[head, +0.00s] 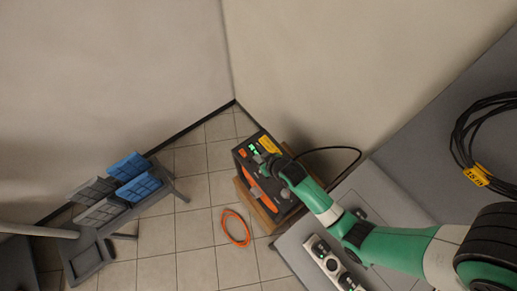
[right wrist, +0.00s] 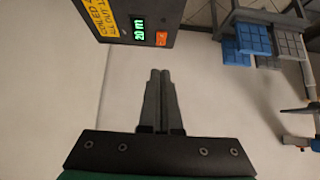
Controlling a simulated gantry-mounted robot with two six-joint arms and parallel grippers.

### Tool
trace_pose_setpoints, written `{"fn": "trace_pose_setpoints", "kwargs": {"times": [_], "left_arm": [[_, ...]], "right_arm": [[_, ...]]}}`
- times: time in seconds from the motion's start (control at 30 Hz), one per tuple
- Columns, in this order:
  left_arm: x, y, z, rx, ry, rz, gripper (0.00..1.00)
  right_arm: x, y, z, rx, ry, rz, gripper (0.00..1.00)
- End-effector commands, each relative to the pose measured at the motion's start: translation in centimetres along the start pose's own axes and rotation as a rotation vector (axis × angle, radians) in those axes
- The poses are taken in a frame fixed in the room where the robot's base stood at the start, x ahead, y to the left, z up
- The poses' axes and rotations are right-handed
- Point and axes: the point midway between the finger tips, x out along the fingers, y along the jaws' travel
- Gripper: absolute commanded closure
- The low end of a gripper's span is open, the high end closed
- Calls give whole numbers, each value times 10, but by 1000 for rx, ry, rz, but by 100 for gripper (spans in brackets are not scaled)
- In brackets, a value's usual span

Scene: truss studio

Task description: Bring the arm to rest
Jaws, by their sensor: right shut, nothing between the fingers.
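My right arm (head: 400,245), green with white and black joints, reaches in from the lower right in the head view. Its gripper (head: 266,163) is at the top end of a dark box (head: 245,152) with a green display; the gripper partly covers the box. In the right wrist view the two grey fingers (right wrist: 160,72) are closed together, with nothing between them. The box (right wrist: 150,12) appears there beyond the fingertips, with a lit "20 m" readout, and I see a gap between it and the fingers. My left gripper is not in view.
An orange cable loop (head: 226,238) lies on the tiled floor. A stand with blue and grey trays (head: 138,188) is at left. A grey worktop (head: 445,135) holds a coiled black cable (head: 456,135) at right. A black cable (head: 335,149) arches beside the box.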

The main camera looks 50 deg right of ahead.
Motion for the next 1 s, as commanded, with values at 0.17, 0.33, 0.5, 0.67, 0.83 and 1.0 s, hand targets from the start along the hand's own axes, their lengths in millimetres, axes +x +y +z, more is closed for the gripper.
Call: {"fn": "trace_pose_setpoints", "kwargs": {"times": [0.17, 0.33, 0.5, 0.67, 0.83, 1.0], "left_arm": [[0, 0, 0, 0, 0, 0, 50], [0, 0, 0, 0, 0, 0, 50], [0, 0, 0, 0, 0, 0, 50], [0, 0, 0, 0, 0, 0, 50], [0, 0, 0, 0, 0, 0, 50], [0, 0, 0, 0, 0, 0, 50]], "right_arm": [[-1, 0, 0, 0, 0, 0, 100], [0, 0, 0, 0, 0, 0, 100], [0, 0, 0, 0, 0, 0, 100], [0, -7, -9, -10, 15, -10, 100], [-12, -33, -96, -35, 163, -51, 100], [-71, -70, -230, -46, 437, -114, 100]]}}
